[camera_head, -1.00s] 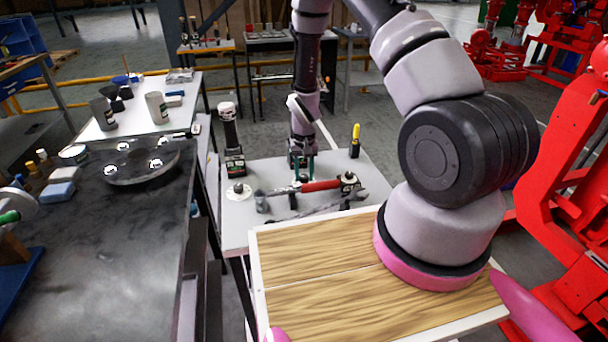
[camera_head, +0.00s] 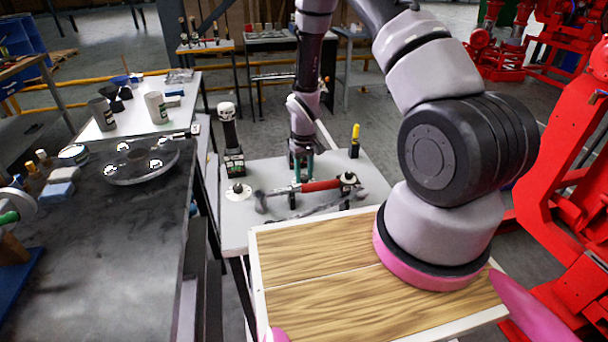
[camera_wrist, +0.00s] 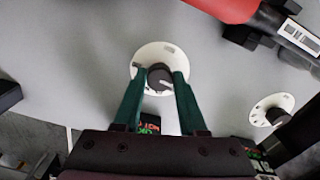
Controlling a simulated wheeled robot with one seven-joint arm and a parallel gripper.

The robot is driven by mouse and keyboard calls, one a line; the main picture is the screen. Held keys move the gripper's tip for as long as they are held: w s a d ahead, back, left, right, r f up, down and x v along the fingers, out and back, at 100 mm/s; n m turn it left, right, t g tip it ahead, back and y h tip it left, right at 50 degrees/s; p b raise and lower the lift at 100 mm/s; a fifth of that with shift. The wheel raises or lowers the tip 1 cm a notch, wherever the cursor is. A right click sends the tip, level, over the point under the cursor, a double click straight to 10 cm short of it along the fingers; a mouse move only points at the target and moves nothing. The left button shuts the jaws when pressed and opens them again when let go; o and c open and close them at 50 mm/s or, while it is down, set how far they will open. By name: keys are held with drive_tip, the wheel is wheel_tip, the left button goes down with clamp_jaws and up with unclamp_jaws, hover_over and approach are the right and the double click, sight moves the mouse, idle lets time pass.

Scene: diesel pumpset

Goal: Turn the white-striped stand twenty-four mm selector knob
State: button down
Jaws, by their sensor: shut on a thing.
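The selector knob (camera_wrist: 160,77) is a dark round knob with a pale stripe on a white round dial plate (camera_wrist: 146,58), seen in the wrist view. My gripper (camera_wrist: 160,80) has its two green fingers on either side of the knob, shut on it. In the head view my gripper (camera_head: 300,172) reaches down to the grey stand top (camera_head: 232,215), behind a red-handled tool. The knob is mostly hidden there by the gripper and the tool.
A second dark knob (camera_head: 238,188) on a white plate sits on the stand to the left. A red-handled tool (camera_head: 320,186) and a grey wrench (camera_head: 325,207) lie in front. A tall black post-like thing (camera_head: 231,140) and a yellow-topped tool (camera_head: 355,140) stand nearby.

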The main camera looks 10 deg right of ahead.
sight(304, 177)
drive_tip(key=shift+c, duration=2.3)
unclamp_jaws()
wheel_tip(304, 177, up, 11)
drive_tip(key=shift+f, duration=0.1)
